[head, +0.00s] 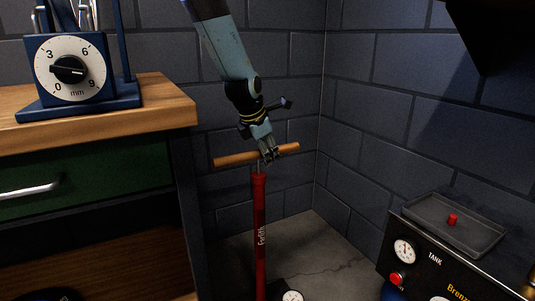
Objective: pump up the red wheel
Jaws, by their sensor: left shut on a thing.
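A red floor pump (260,215) stands upright on the concrete floor in the middle of the view. Its wooden crossbar handle (236,159) sits just above the top of the barrel. My left gripper (269,154) comes down from above and is shut on the handle near its middle. A small round gauge (292,296) shows at the pump's foot, cut off by the bottom edge. The red wheel is not in view. My right gripper is not in view.
A wooden-topped bench (165,95) with a green drawer (90,180) stands left, bearing a blue dial device (70,70). A dark compressor-like unit (430,262) with a grey tray (470,232) stands right. Block walls meet behind the pump.

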